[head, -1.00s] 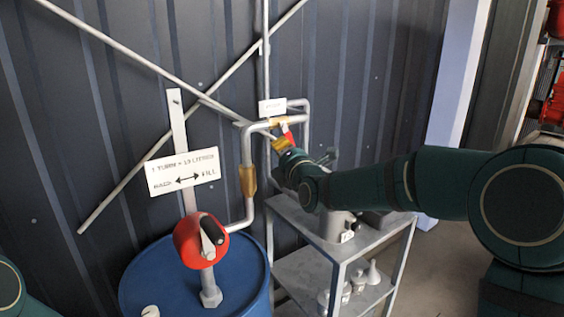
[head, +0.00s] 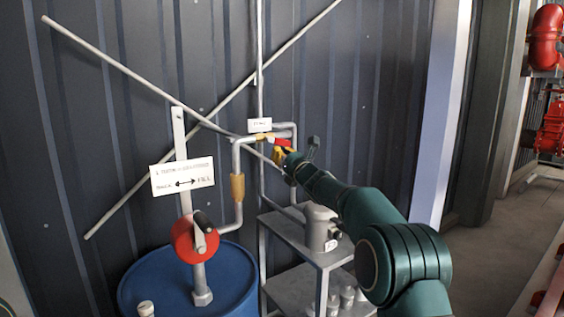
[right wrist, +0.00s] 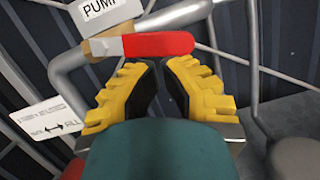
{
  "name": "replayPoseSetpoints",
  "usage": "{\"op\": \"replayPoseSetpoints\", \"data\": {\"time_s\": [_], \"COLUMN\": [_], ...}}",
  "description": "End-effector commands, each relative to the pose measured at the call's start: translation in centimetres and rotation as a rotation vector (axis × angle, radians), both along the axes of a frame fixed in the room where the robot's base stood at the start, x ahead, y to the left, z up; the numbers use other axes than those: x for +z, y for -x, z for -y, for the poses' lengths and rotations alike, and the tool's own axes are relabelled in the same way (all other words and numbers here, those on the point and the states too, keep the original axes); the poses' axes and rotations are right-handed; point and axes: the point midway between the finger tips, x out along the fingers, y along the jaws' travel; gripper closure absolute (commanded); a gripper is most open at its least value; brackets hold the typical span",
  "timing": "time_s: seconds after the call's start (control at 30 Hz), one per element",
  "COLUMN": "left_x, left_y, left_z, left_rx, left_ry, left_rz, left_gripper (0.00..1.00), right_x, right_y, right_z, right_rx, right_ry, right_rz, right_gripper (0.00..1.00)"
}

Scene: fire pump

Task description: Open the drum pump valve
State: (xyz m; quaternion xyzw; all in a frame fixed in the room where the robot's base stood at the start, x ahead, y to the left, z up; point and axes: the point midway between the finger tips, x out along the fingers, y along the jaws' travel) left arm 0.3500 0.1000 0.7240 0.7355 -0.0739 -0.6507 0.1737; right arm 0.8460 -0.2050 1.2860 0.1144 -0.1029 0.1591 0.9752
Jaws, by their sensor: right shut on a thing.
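The drum pump valve has a red lever handle (head: 284,143) on a brass-coloured body (head: 264,137) in the grey pipe, below a small white label. In the right wrist view the red handle (right wrist: 158,44) lies along the pipe, and the label reads "PUMP" (right wrist: 105,8). My right gripper (head: 280,152), with yellow fingers and black pads, is at the handle. In the right wrist view its fingertips (right wrist: 160,62) are closed in at the handle's lower edge, shut on it; the exact contact is partly hidden. My left gripper is out of view.
A blue drum (head: 240,278) with a red crank pump (head: 187,240) and a white sign (head: 182,178) stands at left. A grey shelf (head: 300,262) with metal containers is below the valve. Diagonal bars cross the wall behind. Open floor shows at right.

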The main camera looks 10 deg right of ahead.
Motion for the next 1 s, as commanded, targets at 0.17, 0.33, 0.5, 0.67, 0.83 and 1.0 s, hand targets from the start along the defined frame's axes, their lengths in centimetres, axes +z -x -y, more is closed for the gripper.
{"op": "replayPoseSetpoints", "data": {"time_s": [0.17,0.33,0.5,0.67,0.83,1.0], "left_x": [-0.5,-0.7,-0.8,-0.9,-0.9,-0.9], "left_y": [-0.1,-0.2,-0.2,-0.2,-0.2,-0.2], "left_z": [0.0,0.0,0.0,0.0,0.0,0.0], "left_rx": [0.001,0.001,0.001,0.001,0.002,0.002], "left_ry": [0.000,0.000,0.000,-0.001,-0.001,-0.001], "left_rz": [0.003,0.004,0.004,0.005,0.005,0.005], "left_gripper": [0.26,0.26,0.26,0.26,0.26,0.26], "right_x": [0.6,0.9,1.2,1.3,1.3,1.2], "right_y": [-0.5,-0.7,-0.7,-0.7,-0.7,-0.8], "right_z": [0.4,0.6,0.8,0.8,0.9,0.9], "right_rx": [0.000,0.000,0.001,0.000,0.000,0.000], "right_ry": [0.107,0.104,0.102,0.101,0.101,0.100], "right_rz": [0.043,0.042,0.040,0.041,0.040,0.040], "right_gripper": [1.00,1.00,1.00,1.00,1.00,1.00]}}
